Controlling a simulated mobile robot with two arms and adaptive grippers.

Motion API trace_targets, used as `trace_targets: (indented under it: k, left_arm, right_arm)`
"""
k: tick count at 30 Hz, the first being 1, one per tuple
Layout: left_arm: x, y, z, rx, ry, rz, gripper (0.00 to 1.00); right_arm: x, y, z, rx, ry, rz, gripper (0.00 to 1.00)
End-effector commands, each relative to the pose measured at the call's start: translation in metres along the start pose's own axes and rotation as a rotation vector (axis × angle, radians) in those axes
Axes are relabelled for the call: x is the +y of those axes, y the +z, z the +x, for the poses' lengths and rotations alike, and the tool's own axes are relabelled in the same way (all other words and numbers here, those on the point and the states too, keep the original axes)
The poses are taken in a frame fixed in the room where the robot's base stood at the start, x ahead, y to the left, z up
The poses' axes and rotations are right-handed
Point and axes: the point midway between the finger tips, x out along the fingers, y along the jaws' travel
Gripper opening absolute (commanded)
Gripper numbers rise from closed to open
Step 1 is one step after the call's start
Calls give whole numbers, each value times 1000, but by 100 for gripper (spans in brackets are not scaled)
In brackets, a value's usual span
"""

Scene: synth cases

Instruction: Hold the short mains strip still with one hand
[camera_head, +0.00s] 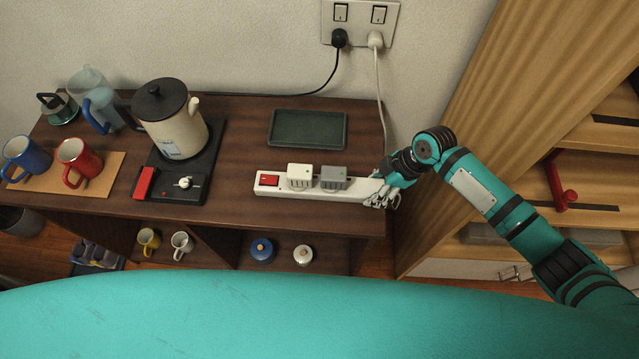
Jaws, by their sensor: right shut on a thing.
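The short mains strip (340,190) is white and lies flat along the front right of the dark wooden counter. It has a red switch (268,180) at its left end. A white plug (299,177) and a grey plug (334,179) sit in it side by side. My right gripper (378,193) is shut on the strip's right end, at the counter's right edge. Its fingers hide that end. My left gripper is not in view.
A green tray (308,129) lies behind the strip. A kettle (170,118) stands on a dark base at the left, with a red mug (79,162) and a blue mug (26,158) beyond. A white cord (379,95) hangs from the wall socket (360,20) behind my gripper.

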Motion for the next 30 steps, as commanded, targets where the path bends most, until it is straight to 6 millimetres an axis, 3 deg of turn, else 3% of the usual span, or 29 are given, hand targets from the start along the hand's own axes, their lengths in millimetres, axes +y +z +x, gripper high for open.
trace_targets:
  k: [4,5,11,22,30]
  left_arm:
    - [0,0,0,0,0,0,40]
    - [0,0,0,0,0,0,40]
    - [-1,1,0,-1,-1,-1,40]
    - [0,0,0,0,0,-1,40]
    - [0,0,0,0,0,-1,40]
  right_arm:
    - [1,-1,-1,3,2,0,16]
    - [0,0,0,-1,0,0,57]
    - [0,0,0,-1,0,0,81]
    - [0,1,-7,-1,1,-1,81]
    - [1,0,-59,-1,5,-2,81]
